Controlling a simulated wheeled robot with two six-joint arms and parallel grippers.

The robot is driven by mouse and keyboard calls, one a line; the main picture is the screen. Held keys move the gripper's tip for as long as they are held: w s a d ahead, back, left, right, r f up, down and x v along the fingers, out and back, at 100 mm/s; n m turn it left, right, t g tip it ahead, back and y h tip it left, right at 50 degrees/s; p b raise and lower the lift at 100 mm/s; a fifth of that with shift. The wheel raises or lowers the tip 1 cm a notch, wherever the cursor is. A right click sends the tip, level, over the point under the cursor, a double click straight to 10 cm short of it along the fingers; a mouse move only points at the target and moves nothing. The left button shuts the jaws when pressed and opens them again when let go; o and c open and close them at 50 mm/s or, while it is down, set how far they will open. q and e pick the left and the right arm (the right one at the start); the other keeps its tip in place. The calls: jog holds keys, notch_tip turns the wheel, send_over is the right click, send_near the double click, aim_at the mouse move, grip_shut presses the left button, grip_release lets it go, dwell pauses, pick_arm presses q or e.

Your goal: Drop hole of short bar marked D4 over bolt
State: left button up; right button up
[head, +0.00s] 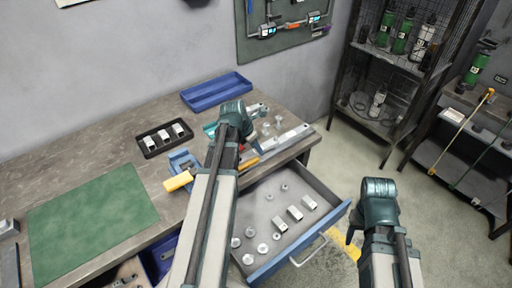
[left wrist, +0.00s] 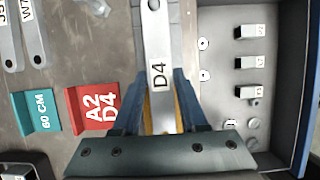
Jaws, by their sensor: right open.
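The short bar marked D4 (left wrist: 160,75) is a pale metal strip with black lettering and a round hole near its far end, at the top of the left wrist view. My left gripper (left wrist: 161,92) has its blue fingers against both sides of the bar near the lettering and looks shut on it. In the head view its fingers are mostly hidden behind my left arm. Small upright bolt-like pieces (head: 278,121) stand at the back of the bench; I cannot tell which is the task's bolt. My right gripper (head: 352,236) is open and empty, right of the drawer.
An open drawer (head: 336,209) holds washers and blocks. A blue tray (head: 216,91), a black tray (head: 145,144) and a green mat (head: 92,222) lie on the bench.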

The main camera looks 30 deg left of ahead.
pick_arm(q)
jog(key=o, duration=0.4)
jog(key=p+v, duration=1.2)
jog(key=v, duration=0.1)
jog(key=shift+s+r+p, duration=0.15)
jog(key=shift+r+p, duration=0.2)
dwell(0.4)
